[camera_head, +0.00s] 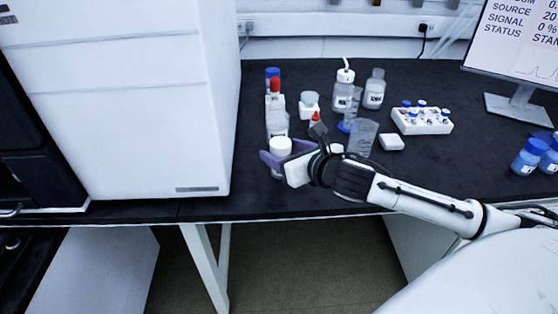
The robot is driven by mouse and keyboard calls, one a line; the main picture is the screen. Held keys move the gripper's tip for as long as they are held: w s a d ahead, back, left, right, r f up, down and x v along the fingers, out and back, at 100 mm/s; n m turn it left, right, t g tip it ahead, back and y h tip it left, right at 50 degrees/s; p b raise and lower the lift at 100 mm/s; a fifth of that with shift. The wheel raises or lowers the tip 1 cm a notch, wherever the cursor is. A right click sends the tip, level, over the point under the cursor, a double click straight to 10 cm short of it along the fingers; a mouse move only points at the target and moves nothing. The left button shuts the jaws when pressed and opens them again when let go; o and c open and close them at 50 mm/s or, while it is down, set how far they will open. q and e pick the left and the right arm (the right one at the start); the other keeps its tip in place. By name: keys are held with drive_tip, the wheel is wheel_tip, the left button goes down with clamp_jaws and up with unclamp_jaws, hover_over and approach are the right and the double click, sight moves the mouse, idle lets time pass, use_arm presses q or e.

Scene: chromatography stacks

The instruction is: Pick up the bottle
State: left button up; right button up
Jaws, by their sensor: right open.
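My right gripper (277,163) reaches in from the right near the front edge of the bench, with its jaws open. A bottle with a white cap (280,146) stands at the jaws, and the gripper hides most of its body. I cannot tell whether the jaws touch it. Behind are other bottles: a clear one with a white cap and tube (344,92), a clear one with a grey cap (375,90), and a blue-capped one (272,74). My left gripper is not in view.
The black bench (430,175) is clear at the front right. A large white instrument (130,100) bounds the left. A beaker (362,137), a small white box (392,142) and a vial rack (422,124) stand behind my right arm. A monitor (515,45) is at the back right.

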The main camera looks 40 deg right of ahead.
drive_tip(key=x, duration=0.6)
drive_tip(key=shift+s+f+b, duration=0.1)
drive_tip(key=shift+f+b, duration=0.05)
drive_tip(key=shift+b, duration=0.2)
drive_tip(key=c, duration=1.2)
